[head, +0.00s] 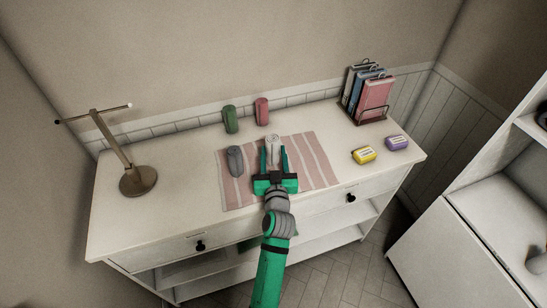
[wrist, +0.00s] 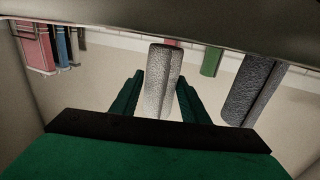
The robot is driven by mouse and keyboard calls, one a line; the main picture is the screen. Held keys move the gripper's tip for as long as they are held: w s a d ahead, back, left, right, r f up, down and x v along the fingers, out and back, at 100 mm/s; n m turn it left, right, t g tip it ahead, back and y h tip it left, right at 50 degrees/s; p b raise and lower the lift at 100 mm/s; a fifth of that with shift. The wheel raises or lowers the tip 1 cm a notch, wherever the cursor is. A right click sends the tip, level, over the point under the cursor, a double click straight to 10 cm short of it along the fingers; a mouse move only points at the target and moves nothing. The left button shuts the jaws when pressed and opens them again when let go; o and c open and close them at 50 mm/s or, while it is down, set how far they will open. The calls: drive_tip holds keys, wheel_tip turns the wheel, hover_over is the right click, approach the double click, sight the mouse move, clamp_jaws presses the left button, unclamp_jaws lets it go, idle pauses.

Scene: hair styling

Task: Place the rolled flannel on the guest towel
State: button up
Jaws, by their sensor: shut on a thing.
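A light grey-white rolled flannel (head: 274,142) stands upright between the fingers of my gripper (head: 274,156), which is shut on it. It also shows in the wrist view (wrist: 160,75), with a green finger on each side. The guest towel (head: 318,172), pink with pale stripes, lies flat on the white dresser top. In the head view the held roll appears over the middle to back of the towel. I cannot tell whether its base touches the towel. My gripper hides part of the towel's middle and front.
A dark grey roll (head: 235,161) is at the towel's left side. A green roll (head: 230,119) and a red roll (head: 262,111) stand behind. A metal stand (head: 138,181) is at left; a rack of books (head: 374,98) and yellow (head: 364,155) and purple (head: 397,143) blocks are at right.

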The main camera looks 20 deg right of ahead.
sight(273, 162)
drive_tip(key=shift+f, duration=0.85)
drive_tip(key=shift+f, duration=0.2)
drive_tip(key=shift+w+a+f, duration=0.1)
drive_tip(key=shift+d+f, duration=0.2)
drive_tip(key=shift+f, duration=0.2)
drive_tip(key=o, duration=1)
drive_tip(key=shift+f, duration=0.1)
drive_tip(key=shift+o, duration=0.7)
drive_tip(key=shift+a, duration=0.15)
drive_tip(key=shift+r, duration=0.25)
